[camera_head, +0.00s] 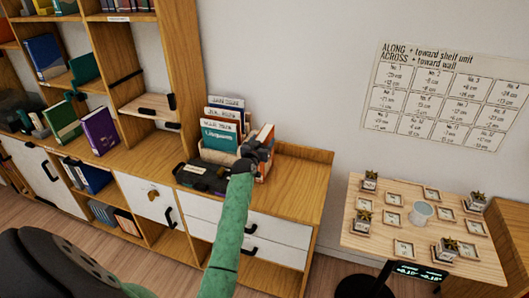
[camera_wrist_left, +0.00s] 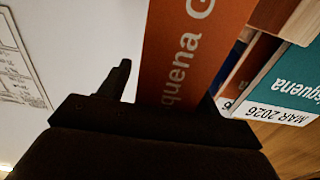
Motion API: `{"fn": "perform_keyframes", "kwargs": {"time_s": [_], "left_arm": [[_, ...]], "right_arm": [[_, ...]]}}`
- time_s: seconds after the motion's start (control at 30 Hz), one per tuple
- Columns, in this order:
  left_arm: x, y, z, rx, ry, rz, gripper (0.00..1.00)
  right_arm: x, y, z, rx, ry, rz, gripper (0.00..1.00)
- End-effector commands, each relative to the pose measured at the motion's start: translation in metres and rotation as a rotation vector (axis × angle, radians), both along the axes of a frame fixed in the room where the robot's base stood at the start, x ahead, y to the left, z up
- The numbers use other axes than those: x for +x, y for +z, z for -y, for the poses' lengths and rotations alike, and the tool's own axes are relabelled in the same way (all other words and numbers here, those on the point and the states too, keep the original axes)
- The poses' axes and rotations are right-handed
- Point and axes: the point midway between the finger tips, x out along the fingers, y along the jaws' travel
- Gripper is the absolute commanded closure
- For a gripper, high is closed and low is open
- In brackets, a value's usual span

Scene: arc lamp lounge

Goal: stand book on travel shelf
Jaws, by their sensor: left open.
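My left gripper (camera_head: 258,148) is open at the orange book (camera_head: 265,135), at the right end of a row of books on the low cabinet. In the left wrist view the orange book (camera_wrist_left: 190,50) stands upright in front of the gripper, with one dark finger (camera_wrist_left: 121,78) to its left. I cannot tell whether the fingers touch it. A teal book (camera_head: 219,136) and others with white date strips stand to its left. The teal book (camera_wrist_left: 285,85) also shows in the wrist view. The shelf unit (camera_head: 183,60) is at the left; I cannot read which shelf is travel.
A purple book (camera_head: 99,131) and a green book (camera_head: 62,121) lean on shelves. The cabinet top's right end (camera_head: 305,180) is clear.

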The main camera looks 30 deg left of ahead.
Motion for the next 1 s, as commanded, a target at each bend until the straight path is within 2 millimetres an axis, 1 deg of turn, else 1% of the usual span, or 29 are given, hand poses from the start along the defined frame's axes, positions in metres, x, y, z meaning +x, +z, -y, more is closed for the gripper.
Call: {"fn": "perform_keyframes", "kwargs": {"time_s": [0.3,0.37,0.4,0.47,0.5,0.63,1.0], "left_arm": [[0.0030,-0.0007,-0.0007,0.000,0.000,0.000,0.36],[0.0029,-0.0007,-0.0007,0.000,0.000,0.000,0.46],[0.0029,-0.0007,-0.0007,0.000,0.000,0.000,0.54],[0.0029,-0.0007,-0.0007,-0.001,0.000,0.000,0.66],[0.0029,-0.0007,-0.0007,-0.001,0.000,0.000,0.74],[0.0029,-0.0007,-0.0007,-0.001,0.000,0.000,0.99],[0.0030,0.0011,-0.0008,-0.001,0.001,0.002,1.00]], "right_arm": [[-0.0018,-0.0029,0.0017,-0.001,0.001,0.001,0.64],[-0.0016,-0.0029,0.0018,-0.002,0.001,0.001,0.64],[-0.0016,-0.0028,0.0019,-0.002,0.001,0.001,0.64],[-0.0016,-0.0028,0.0021,-0.002,0.001,0.001,0.64],[-0.0016,-0.0028,0.0022,-0.002,0.001,0.001,0.64],[-0.0014,-0.0029,0.0031,-0.003,0.000,0.001,0.64],[-0.0009,-0.0028,0.0040,-0.003,0.000,0.002,0.64]]}}
